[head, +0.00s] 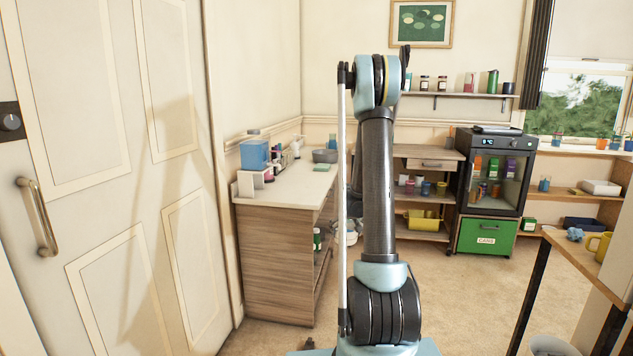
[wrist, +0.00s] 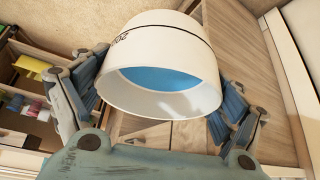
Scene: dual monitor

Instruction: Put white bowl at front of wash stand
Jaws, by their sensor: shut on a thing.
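A white bowl (wrist: 185,32) with a blue inside, a dark line and dark lettering fills the middle of the wrist view. It is tilted, with its opening facing the wrist camera. My gripper (wrist: 158,95) is shut on the bowl, with one finger on each side of it. In the head view my arm hides most of the gripper, and a small white shape shows low beside the arm; I cannot tell if it is the bowl. No piece is clearly marked as the wash stand; a wood-sided counter (head: 272,250) stands left of my arm.
The counter carries a blue box (head: 255,155), bottles and a grey basin (head: 325,156). A shelf unit (head: 425,153) and a black cabinet over a green drawer (head: 482,235) stand behind. A table (head: 575,258) is at right. A door (head: 110,170) is at left. Carpet between is clear.

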